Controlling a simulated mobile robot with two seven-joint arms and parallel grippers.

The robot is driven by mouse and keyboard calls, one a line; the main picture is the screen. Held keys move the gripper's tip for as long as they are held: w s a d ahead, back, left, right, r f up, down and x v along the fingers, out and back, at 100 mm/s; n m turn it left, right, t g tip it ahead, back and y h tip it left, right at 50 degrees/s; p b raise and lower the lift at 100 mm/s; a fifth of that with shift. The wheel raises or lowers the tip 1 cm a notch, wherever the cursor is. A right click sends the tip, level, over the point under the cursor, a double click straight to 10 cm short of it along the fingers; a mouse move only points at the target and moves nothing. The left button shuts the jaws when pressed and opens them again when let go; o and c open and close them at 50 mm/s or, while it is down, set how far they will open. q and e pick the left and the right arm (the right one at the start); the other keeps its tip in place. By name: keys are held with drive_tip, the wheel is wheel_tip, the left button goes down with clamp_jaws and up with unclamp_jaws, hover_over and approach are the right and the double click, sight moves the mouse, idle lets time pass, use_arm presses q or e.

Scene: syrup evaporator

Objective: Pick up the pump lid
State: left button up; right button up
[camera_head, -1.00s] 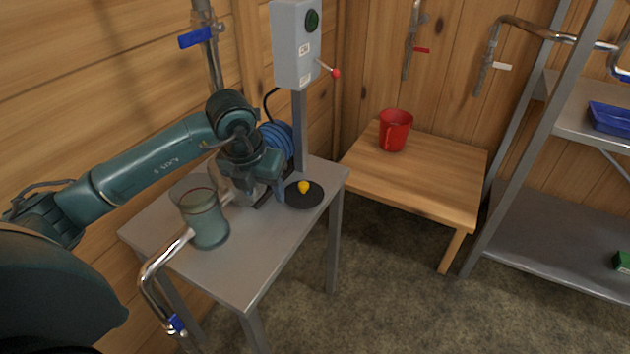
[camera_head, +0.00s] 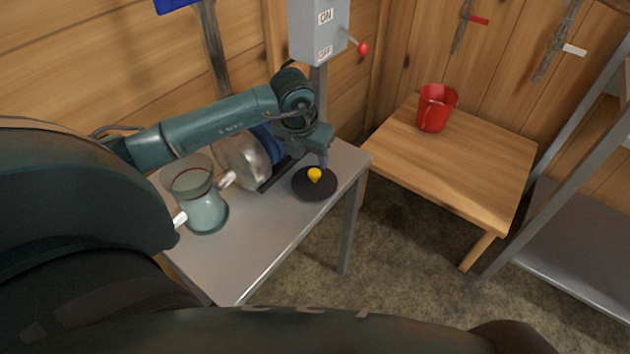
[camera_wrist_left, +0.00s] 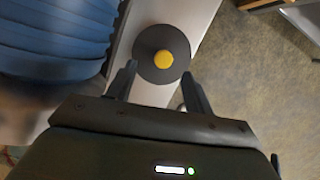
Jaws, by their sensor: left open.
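The pump lid (camera_head: 314,188) is a flat black disc with a yellow knob (camera_head: 315,175) in its middle. It lies on the grey metal table near its right end. In the left wrist view the lid (camera_wrist_left: 144,62) lies just beyond the fingertips, with the knob between their lines. My left gripper (camera_head: 321,160) is over the back edge of the lid, pointing down. In the left wrist view its fingers (camera_wrist_left: 160,80) are apart with nothing between them. I do not make out my right gripper.
A glass-walled pump body (camera_head: 207,205) with pipe stubs stands left on the table (camera_head: 258,235). A silver and blue motor (camera_head: 243,158) and a grey switch box (camera_head: 320,30) with a red-tipped lever are behind.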

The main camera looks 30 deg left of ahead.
sight(315, 172)
use_arm(q)
drive_tip(key=x, duration=0.5)
drive_tip(key=shift+d+f, duration=0.35)
drive_tip(key=shift+f, duration=0.05)
clamp_jaws()
